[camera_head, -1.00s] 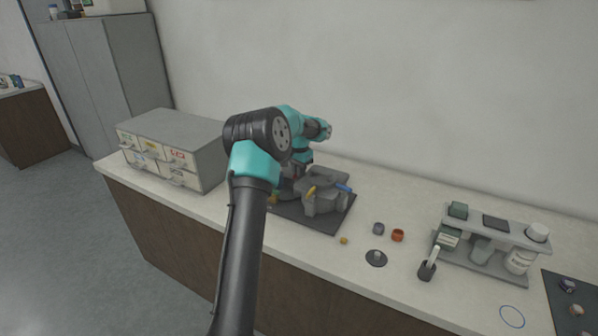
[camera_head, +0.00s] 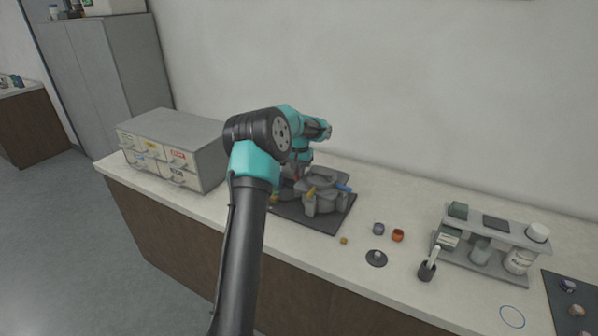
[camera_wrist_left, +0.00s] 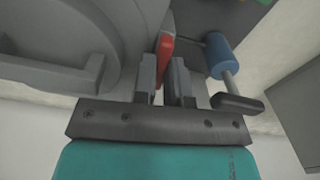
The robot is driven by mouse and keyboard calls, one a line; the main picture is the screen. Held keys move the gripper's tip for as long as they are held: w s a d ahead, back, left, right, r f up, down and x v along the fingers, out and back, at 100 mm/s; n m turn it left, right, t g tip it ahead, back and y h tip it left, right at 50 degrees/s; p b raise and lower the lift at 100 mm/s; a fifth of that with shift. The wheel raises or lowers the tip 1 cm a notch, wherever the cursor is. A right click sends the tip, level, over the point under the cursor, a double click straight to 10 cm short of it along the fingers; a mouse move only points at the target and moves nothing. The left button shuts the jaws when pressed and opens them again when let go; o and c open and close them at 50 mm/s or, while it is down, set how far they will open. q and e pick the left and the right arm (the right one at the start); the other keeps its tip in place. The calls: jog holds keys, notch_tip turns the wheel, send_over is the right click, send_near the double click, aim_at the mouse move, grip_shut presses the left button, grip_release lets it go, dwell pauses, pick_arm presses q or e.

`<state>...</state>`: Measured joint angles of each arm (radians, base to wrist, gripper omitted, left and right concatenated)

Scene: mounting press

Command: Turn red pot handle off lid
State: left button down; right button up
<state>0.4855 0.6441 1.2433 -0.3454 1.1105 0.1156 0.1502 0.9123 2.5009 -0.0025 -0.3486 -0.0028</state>
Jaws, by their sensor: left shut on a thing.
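The red pot handle (camera_wrist_left: 165,50) shows in the left wrist view as a thin red bar. My left gripper (camera_wrist_left: 164,68) has its two grey fingers on either side of it and is shut on it. The round grey pot and lid (camera_wrist_left: 60,45) fill the upper left of that view. In the head view the grey press (camera_head: 325,196) stands on a dark mat (camera_head: 331,222). My left arm covers its left side and hides most of the gripper and the red handle. My right gripper is in neither view.
A blue handle (camera_wrist_left: 220,55) is just right of the gripper in the wrist view. A yellow handle (camera_head: 311,191) is on the press front. A drawer cabinet (camera_head: 175,150) stands left. Small cups, a black disc (camera_head: 376,259) and a bottle rack (camera_head: 490,245) are to the right.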

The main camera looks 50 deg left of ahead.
pick_arm(q)
jog(key=c, duration=1.2)
grip_release()
jog(key=shift+o, duration=0.2)
notch_tip(320, 180, up, 17)
jog(key=shift+r, duration=0.2)
jog(key=shift+d, duration=0.1)
